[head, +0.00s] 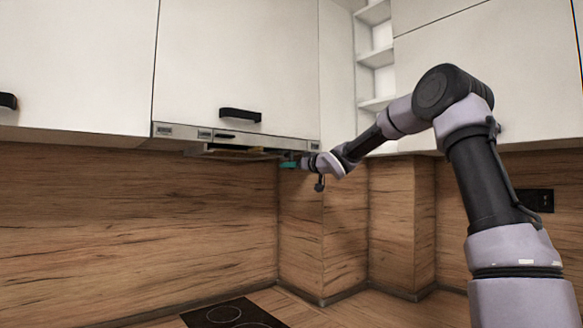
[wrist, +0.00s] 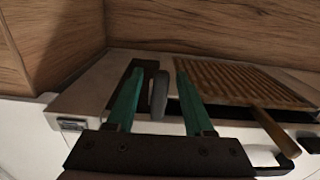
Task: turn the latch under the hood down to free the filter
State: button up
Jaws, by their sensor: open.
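The hood (head: 275,141) is a slim metal strip under the white wall cabinet in the head view; its pale underside (wrist: 82,98) fills the middle of the wrist view. A brown ribbed panel, which looks like the filter (wrist: 225,82), lies right of my gripper there. A grey rounded lever, apparently the latch (wrist: 158,95), stands between my two teal fingers. My gripper (wrist: 158,68) is open, with a finger on either side of the lever; I cannot tell whether either touches it. In the head view my gripper (head: 289,163) is small, at the hood's right end.
A black hob (head: 232,314) is below. The space between is clear.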

jog(key=v, duration=1)
jog(key=shift+s+d, duration=0.2)
jog(key=shift+s, duration=0.1)
